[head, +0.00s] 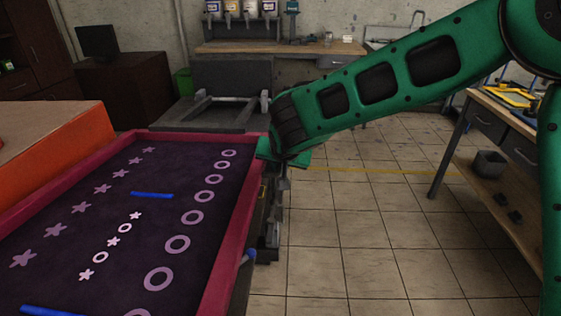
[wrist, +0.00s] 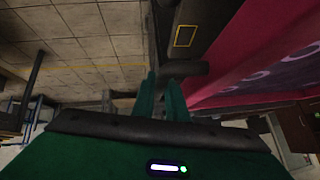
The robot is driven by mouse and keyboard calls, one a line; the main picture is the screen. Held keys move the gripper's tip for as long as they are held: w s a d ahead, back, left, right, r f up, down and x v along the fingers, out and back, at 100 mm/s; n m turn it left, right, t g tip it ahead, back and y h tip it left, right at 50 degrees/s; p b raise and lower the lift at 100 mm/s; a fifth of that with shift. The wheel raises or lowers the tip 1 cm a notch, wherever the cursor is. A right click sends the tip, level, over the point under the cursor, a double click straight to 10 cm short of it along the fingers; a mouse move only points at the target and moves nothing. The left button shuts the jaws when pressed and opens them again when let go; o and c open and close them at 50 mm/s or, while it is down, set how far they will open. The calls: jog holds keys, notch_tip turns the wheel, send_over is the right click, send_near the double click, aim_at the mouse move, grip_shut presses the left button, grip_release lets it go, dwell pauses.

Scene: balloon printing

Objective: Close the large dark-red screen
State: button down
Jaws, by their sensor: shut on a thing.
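The large dark-red screen (head: 222,245) lies low and roughly flat at the left of the head view. Its dark mesh shows rows of stars and rings. Its red frame (wrist: 250,65) shows at the right of the wrist view. My gripper (wrist: 162,85) is at the screen's far right corner, beside the frame. Its fingers are shut on a dark bar-like handle (wrist: 187,68) next to the red frame. In the head view my gripper (head: 275,158) partly hides that corner, and the grip itself is hidden there.
An orange block-like surface (head: 55,145) stands left of the screen. A grey metal press part (head: 225,108) is behind it. A wooden workbench (head: 510,145) stands at the right. The tiled floor (head: 370,225) between screen and bench is clear.

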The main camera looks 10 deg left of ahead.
jog(key=shift+s, duration=0.1)
jog(key=c, duration=1.8)
grip_release()
jog(key=shift+d, duration=0.1)
jog(key=shift+o, duration=0.2)
jog(key=shift+s, duration=0.1)
